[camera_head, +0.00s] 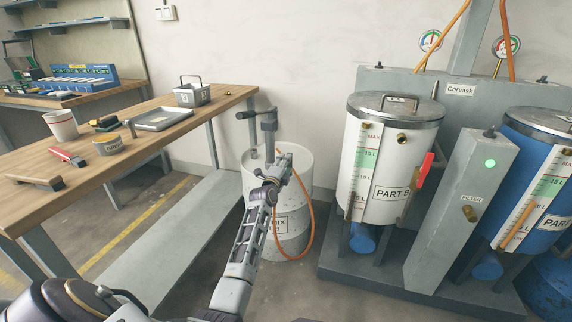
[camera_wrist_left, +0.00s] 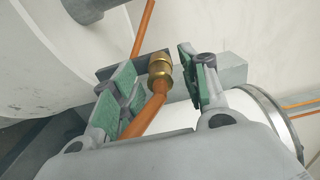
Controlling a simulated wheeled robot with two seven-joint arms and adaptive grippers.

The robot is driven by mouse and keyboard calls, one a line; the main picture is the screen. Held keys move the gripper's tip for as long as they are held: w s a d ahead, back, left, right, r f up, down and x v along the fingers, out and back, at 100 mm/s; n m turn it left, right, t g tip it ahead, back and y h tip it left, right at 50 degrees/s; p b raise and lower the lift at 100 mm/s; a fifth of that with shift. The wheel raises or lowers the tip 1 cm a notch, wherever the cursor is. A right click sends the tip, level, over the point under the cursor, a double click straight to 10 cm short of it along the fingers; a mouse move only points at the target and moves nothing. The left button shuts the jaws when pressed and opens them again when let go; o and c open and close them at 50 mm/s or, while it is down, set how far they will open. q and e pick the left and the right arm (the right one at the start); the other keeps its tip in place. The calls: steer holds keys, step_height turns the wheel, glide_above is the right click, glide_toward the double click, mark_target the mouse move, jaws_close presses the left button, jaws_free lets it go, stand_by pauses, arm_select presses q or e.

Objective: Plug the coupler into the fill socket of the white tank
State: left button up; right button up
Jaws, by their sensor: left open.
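The white tank (camera_head: 365,155), marked PART B, stands at the right with a steel lid. A brass fitting (camera_head: 401,138) on its upper front looks like the fill socket. My left gripper (camera_head: 284,160) is at the top of the white drum, left of the tank and apart from it. In the left wrist view the brass coupler (camera_wrist_left: 160,68), on the end of an orange hose (camera_wrist_left: 147,118), lies between the open green-padded fingers (camera_wrist_left: 160,82), with gaps beside it. In the head view the gripper hides the coupler. My right gripper is out of view.
The white drum (camera_head: 291,235) carries a hand pump (camera_head: 268,125); the orange hose hangs down its right side. A red lever (camera_head: 425,166) projects from the white tank. The filter post (camera_head: 462,200) and blue tank (camera_head: 525,170) stand right. A wooden bench (camera_head: 100,165) stands left.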

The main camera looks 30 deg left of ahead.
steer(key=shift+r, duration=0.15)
arm_select(q)
steer(key=shift+c, duration=0.4)
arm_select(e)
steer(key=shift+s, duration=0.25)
arm_select(q)
jaws_close()
steer(key=shift+s+d+p, duration=0.15)
steer(key=shift+s+p, duration=0.3)
steer(key=shift+p, duration=0.1)
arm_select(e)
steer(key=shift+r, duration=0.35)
arm_select(q)
steer(key=shift+p+v, duration=2.2)
steer(key=shift+v, duration=0.3)
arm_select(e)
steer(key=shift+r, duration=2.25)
arm_select(q)
steer(key=shift+p, duration=0.4)
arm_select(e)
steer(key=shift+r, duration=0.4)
